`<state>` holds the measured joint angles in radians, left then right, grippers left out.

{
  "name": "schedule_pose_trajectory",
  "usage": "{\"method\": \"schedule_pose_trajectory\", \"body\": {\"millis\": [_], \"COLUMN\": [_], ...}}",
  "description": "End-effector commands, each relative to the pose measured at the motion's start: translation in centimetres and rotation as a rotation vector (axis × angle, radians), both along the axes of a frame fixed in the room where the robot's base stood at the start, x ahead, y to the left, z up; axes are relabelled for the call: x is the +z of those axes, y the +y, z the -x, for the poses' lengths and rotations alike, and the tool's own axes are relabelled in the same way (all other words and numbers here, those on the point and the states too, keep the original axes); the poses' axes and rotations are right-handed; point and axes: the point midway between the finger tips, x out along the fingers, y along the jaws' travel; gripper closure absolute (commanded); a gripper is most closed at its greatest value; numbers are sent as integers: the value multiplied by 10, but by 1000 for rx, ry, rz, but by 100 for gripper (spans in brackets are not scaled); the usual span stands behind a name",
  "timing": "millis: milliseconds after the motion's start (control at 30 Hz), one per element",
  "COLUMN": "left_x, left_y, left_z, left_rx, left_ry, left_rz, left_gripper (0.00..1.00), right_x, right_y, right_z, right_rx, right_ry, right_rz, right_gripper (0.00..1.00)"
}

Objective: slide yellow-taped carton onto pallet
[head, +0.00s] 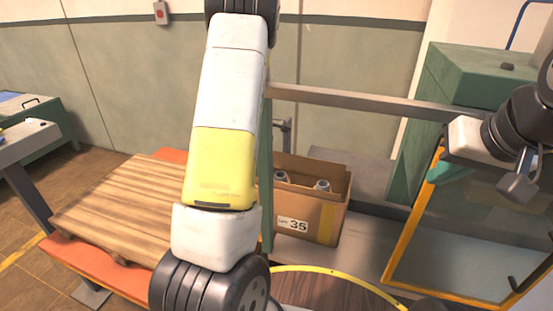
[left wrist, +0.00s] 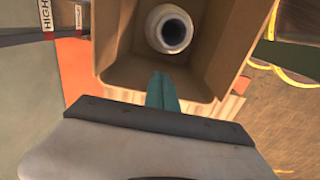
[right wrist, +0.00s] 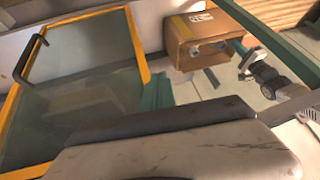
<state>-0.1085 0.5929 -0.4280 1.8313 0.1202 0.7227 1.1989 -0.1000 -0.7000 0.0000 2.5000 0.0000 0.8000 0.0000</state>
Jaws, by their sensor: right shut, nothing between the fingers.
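The yellow-taped carton (head: 327,215), labelled 35 and open at the top, stands upright on the grey bench with pale cylindrical parts inside. It also shows in the right wrist view (right wrist: 225,33). The wooden pallet (head: 115,205) lies left of it, partly behind my left arm. My left gripper (left wrist: 162,90) has its teal fingers together at the carton's wall; it also shows in the right wrist view (right wrist: 238,48). In the head view my arm hides it. My right gripper (head: 437,170) is shut and empty, right of the carton, above the yellow-framed glass panel.
The pallet rests on an orange platform (head: 85,268). A green cabinet (head: 470,80) and a grey rail (head: 360,100) are behind. A round yellow-rimmed table (head: 330,292) is in front.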

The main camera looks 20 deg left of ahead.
Motion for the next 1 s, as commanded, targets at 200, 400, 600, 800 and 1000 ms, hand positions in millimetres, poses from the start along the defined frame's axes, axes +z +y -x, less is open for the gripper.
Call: {"method": "schedule_pose_trajectory", "body": {"millis": [200,400,600,800,1000], "left_x": [0,0,0,0,0], "left_y": [9,21,33,45,57], "left_z": [0,0,0,-1,-2], "left_rx": [3,3,4,4,3], "left_ry": [1,2,1,1,0], "left_rz": [-2,-2,-3,-2,-3], "left_gripper": [100,100,100,100,100], "right_x": [0,0,0,0,0], "right_y": [0,0,0,0,0], "right_z": [0,0,0,0,0], "right_rx": [0,0,0,0,0], "right_ry": [0,0,0,0,0], "right_rz": [0,0,0,0,0], "right_gripper": [100,100,100,100,100]}}
